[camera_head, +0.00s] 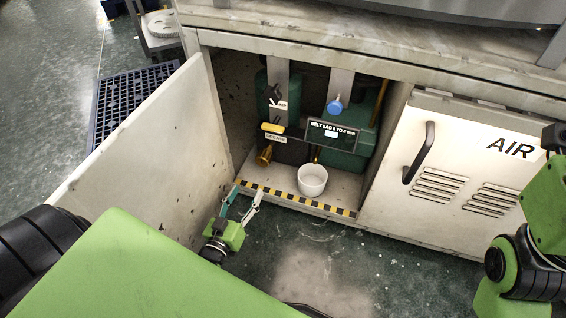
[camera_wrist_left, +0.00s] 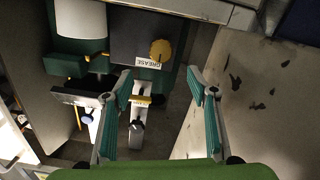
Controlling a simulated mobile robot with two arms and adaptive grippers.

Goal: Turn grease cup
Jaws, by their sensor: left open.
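The grease cup is a brass-yellow round cap (camera_head: 264,155) low on the left inside the open cabinet. It shows in the left wrist view as a yellow knob (camera_wrist_left: 160,50) beside a white GREASE label (camera_wrist_left: 147,63). My left gripper (camera_head: 244,194) is open and empty at the cabinet's lower left opening, in front of the cup and apart from it. In the left wrist view its teal-padded fingers (camera_wrist_left: 160,77) are spread, with the cup appearing between and beyond their tips. My right arm shows at the right edge; its gripper is out of view.
The open cabinet door (camera_head: 150,150) stands close on the left. A white bucket (camera_head: 312,182) sits on the cabinet floor. A yellow handle (camera_head: 273,128), a blue knob (camera_head: 335,107) and a black sign (camera_head: 333,132) are above. A striped sill (camera_head: 295,199) edges the opening.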

